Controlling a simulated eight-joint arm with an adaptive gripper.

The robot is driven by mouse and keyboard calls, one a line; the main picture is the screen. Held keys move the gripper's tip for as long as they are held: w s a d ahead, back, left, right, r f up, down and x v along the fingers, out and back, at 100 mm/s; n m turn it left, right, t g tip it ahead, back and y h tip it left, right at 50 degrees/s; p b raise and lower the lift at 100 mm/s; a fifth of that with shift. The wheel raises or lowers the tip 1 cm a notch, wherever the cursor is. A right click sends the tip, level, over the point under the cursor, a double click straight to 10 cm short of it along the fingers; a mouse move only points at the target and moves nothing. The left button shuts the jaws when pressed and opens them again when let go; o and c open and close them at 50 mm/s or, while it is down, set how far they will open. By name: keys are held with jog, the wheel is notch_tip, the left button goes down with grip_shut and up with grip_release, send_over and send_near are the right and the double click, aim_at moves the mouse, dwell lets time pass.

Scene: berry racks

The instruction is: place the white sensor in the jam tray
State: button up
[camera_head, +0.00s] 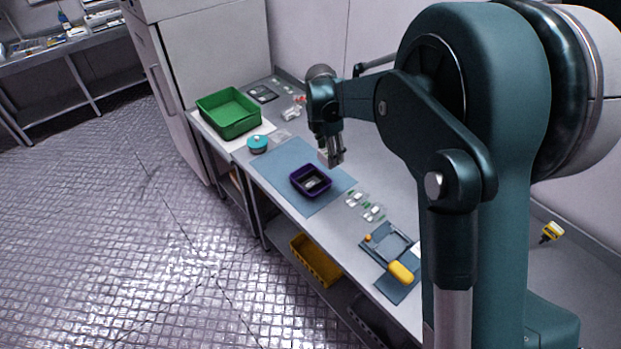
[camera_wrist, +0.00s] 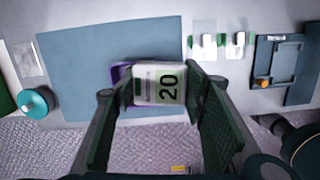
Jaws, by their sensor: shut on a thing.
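My gripper (camera_head: 333,158) is above the blue mat, behind and slightly right of the purple tray in the head view. In the wrist view my gripper (camera_wrist: 160,92) is shut on a white sensor (camera_wrist: 146,88) with a green mark and a black "20". The fingers stand on both sides of it. The purple tray (camera_wrist: 116,74), which looks like the jam tray, is below and mostly hidden by the sensor. In the head view the purple tray (camera_head: 311,194) sits on the mat with a dark and pale item inside. The held sensor is largely hidden there.
A green crate (camera_head: 229,129) and a teal round container (camera_head: 258,144) stand at the left. Small white-and-green packs (camera_head: 357,199) lie right of the blue mat (camera_head: 276,165). Beyond is a grey fixture (camera_head: 386,243) with a yellow item (camera_head: 401,272). The mat around the tray is clear.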

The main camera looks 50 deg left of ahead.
jog(key=n, duration=0.1)
send_over(310, 184)
jog(key=shift+d+r, duration=0.1)
dwell(0.3)
notch_tip(310, 184, down, 6)
jog(key=shift+p, duration=0.4)
jog(key=shift+f, duration=0.2)
jog(key=shift+f, duration=1.8)
jog(key=shift+f+b, duration=0.4)
jog(key=shift+f, duration=0.15)
jog(key=o, duration=0.9)
